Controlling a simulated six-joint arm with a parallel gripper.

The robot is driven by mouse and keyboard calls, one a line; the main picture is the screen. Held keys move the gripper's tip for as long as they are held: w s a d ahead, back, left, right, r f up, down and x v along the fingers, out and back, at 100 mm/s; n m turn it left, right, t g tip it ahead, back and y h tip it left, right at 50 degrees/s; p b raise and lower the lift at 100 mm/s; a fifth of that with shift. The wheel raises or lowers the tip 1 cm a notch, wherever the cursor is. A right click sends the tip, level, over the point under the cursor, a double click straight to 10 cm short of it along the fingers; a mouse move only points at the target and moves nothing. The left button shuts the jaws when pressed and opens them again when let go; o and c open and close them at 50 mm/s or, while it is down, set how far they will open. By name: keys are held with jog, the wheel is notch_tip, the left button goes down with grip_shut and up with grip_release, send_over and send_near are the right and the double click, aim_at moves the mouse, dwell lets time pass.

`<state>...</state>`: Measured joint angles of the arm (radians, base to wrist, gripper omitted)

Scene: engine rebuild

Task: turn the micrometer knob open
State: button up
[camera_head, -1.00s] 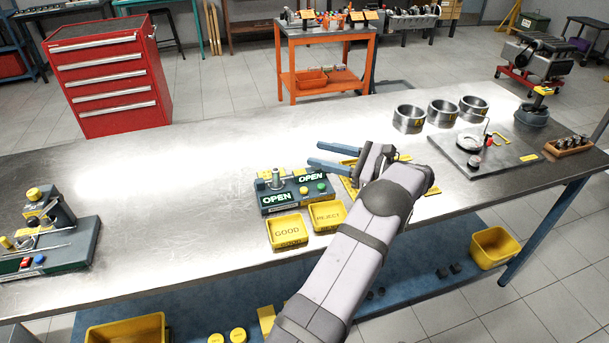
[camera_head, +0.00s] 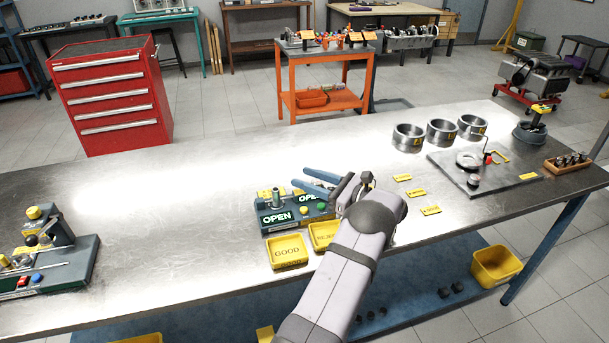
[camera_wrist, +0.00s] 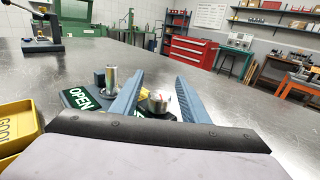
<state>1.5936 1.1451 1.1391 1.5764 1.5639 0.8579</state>
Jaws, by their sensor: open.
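A dark fixture with two lit green OPEN signs (camera_head: 276,217) sits on the bench, with a metal post at its left and yellow and green buttons. In the wrist view, a silver upright cylinder (camera_wrist: 111,80) stands left of my fingers. A shorter silver knob (camera_wrist: 157,102) shows between the fingers; I cannot tell for certain whether it is the micrometer knob. My gripper (camera_head: 302,178) is open, its blue fingers reaching left over the fixture's right end. In the wrist view, my gripper (camera_wrist: 159,79) holds nothing. My gripper and arm hide part of the fixture.
Yellow GOOD tray (camera_head: 287,252) and a partly hidden yellow tray (camera_head: 322,235) stand in front of the fixture. Metal rings (camera_head: 408,138) and a dark plate (camera_head: 478,172) lie to the right. A press-like device (camera_head: 48,250) stands far left. The bench between is clear.

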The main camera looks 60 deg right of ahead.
jog(key=shift+w, duration=0.55)
grip_shut()
jog(key=shift+r+h+p, duration=0.1)
jog(key=shift+h+p, duration=0.2)
jog(key=shift+d+m+h, duration=0.15)
jog(key=shift+m+h, duration=0.15)
jog(key=shift+m, duration=0.1)
jog(key=shift+d+m+g+h+p, duration=0.25)
jog(key=shift+m+h, duration=0.3)
jog(key=shift+h, duration=0.3)
jog(key=shift+d+m+g+h+p, duration=0.1)
jog(key=shift+m+g+h+p, duration=0.1)
jog(key=shift+m+h, duration=0.5)
